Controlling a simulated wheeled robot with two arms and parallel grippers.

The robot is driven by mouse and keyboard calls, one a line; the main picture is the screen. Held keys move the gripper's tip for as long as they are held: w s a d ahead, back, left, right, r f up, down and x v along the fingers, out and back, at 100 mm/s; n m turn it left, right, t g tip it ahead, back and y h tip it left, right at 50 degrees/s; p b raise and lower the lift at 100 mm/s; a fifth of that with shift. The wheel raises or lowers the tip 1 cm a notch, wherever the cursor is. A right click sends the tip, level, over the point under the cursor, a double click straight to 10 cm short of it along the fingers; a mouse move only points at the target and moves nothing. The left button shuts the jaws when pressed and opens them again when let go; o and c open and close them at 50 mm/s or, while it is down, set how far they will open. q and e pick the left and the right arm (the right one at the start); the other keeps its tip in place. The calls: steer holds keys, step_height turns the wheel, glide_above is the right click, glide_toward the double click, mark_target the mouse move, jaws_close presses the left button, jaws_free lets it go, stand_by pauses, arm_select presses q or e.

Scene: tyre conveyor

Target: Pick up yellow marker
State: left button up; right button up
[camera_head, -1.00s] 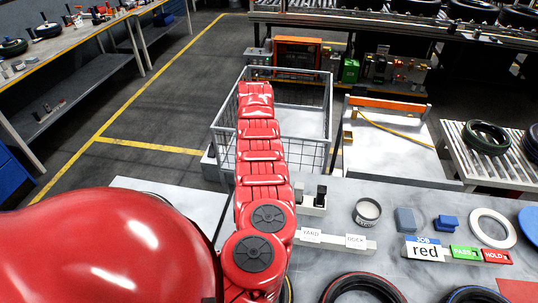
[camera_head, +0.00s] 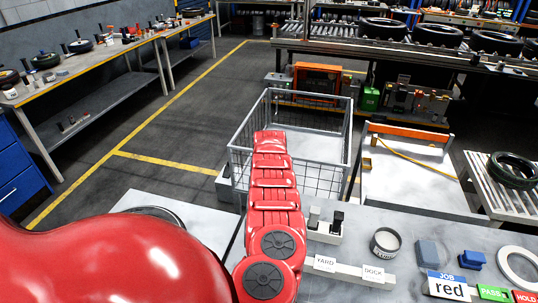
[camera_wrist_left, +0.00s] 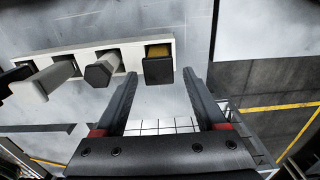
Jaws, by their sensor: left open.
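A pale marker holder (camera_wrist_left: 120,50) crosses the upper left of the left wrist view with several markers in it. The one at its right end, the yellow marker (camera_wrist_left: 158,51), shows a yellow patch above a dark block-shaped end. My left gripper (camera_wrist_left: 157,85) is open and empty, its fingers pointing at the holder. The yellow marker lies just past the gap between the fingertips, apparently untouched. In the head view the holder (camera_head: 322,236) stands on the bench right of my red left arm. Its pale and black marker tops show; no yellow is visible there. My right gripper is out of view.
A wire basket (camera_head: 240,165) stands behind the bench, beyond my arm. A YARD/DOCK sign strip (camera_head: 348,272), a round tin (camera_head: 386,243), a grey block (camera_head: 427,252) and a blue block (camera_head: 472,260) crowd the bench front. Open floor lies left.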

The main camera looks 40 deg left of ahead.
arm_select(q)
steer(key=f, duration=0.1)
steer(key=f+b, duration=0.1)
steer(key=f, duration=0.2)
steer(key=shift+s+d+f+b, duration=0.15)
steer(key=shift+s+f+b, duration=0.15)
steer(key=shift+f+b, duration=0.05)
steer(key=shift+w+r, duration=0.1)
jaws_close()
